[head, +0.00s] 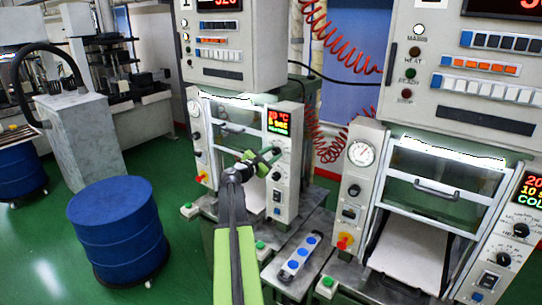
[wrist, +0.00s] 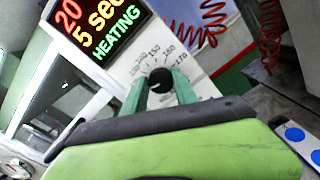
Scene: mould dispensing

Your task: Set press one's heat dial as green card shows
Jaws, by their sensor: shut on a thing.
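Press one (head: 203,110) stands at the centre of the head view, with a "1" plate on its upper cabinet. Its small display (head: 278,121) also shows in the wrist view (wrist: 98,28), reading 20, 5 sec and HEATING. The black heat dial (wrist: 160,79) sits below the display, with printed numbers around it including 150, 160 and 170. My gripper (head: 268,158) is shut on this dial, its green fingers (wrist: 162,90) on either side of it. The dial's pointer is too small to read. I see no green card in either view.
A second press (head: 372,205) stands at the right with its own dials and display. A blue drum (head: 118,225) is at the left on the green floor. A button box with blue buttons (head: 298,258) lies in front between the presses. Red coiled hoses (head: 330,50) hang behind.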

